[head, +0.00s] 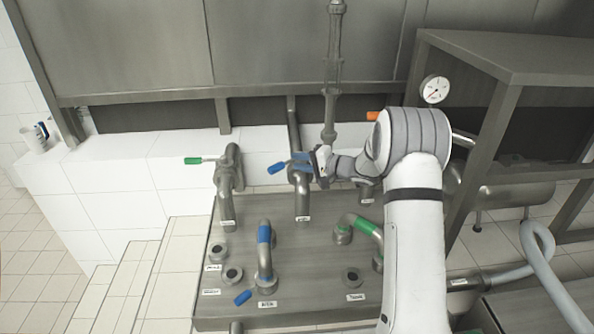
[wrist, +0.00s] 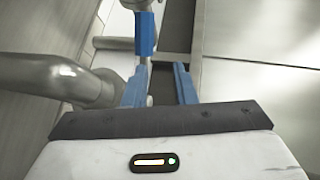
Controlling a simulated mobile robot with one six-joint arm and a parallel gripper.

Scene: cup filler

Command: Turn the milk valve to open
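A valve with a blue lever handle (head: 277,168) sits on the middle vertical pipe (head: 302,195) in the head view. My gripper (head: 301,160) is just to the right of this handle, its blue fingers reaching left over the valve top. In the wrist view the blue handle (wrist: 145,33) is ahead, with a thin metal stem running back toward the left finger. My gripper (wrist: 160,86) shows two blue fingers with a gap between them, open. I cannot tell whether a finger touches the stem. The small labels are too blurred to read, so which valve is milk is unclear.
A green-handled valve (head: 193,160) stands to the left and an orange handle (head: 372,115) to the right. Bent pipes with a blue band (head: 264,234) and a green band (head: 369,230) rise from the metal counter (head: 310,290). A pressure gauge (head: 435,89) is at right. A mug (head: 34,139) stands far left.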

